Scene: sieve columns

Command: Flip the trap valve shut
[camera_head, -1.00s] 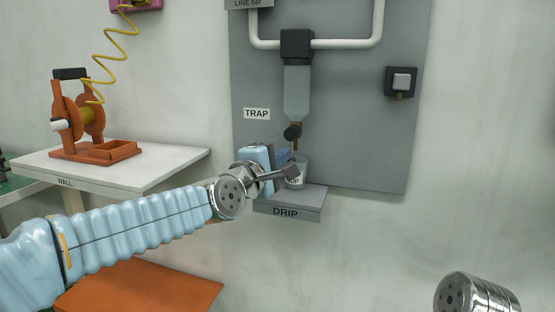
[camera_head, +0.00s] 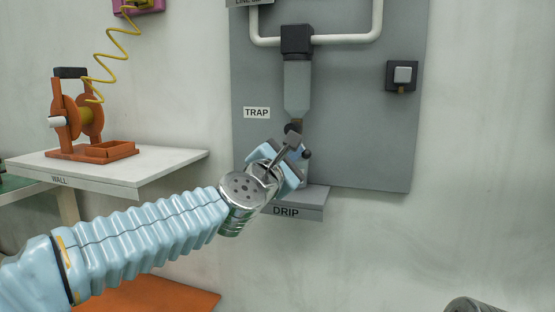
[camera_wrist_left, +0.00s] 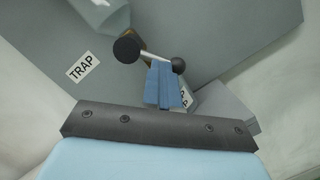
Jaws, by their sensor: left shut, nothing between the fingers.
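The trap (camera_head: 297,88) is a grey-blue bowl under a dark block on the wall panel. Its valve has a dark round hub (camera_wrist_left: 126,49) and a thin metal lever (camera_wrist_left: 150,57) ending in a dark ball (camera_wrist_left: 178,66). In the head view the ball (camera_head: 307,153) sits below and right of the hub (camera_head: 292,128). My left gripper (camera_wrist_left: 163,68) is shut and empty, its blue fingertips right beside the lever, between hub and ball; I cannot tell whether they touch. The gripper partly hides the valve in the head view. My right gripper is out of view.
A switch box (camera_head: 402,76) is on the panel's right. A white table (camera_head: 150,163) with an orange reel (camera_head: 85,118) stands left.

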